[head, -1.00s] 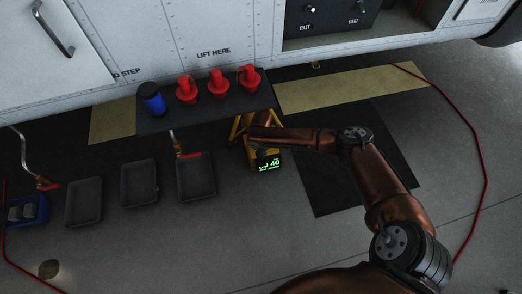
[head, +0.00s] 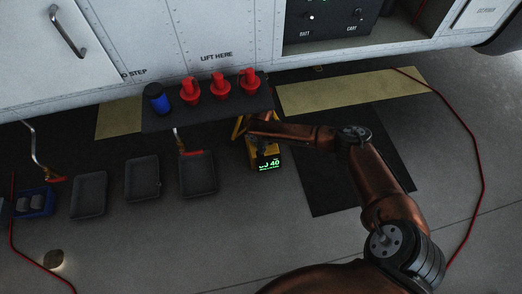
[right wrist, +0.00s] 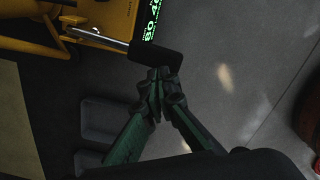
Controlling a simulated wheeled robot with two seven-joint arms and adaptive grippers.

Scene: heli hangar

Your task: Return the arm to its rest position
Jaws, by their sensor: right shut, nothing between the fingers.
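My right arm (head: 385,195) comes in from the bottom right and reaches left to a yellow unit (head: 247,125) with a green lit display (head: 267,164). In the head view my right gripper is too dark and small to make out clearly at the arm's end. In the right wrist view the gripper (right wrist: 159,82) is shut and empty, its fingertips close to the black grip (right wrist: 155,54) of a metal lever on the yellow unit (right wrist: 100,18). I cannot tell whether they touch. My left gripper is not in view.
Grey trays (head: 142,180) and a blue bin (head: 35,201) stand left of the unit. A red hose (head: 478,150) lies on the open floor at right.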

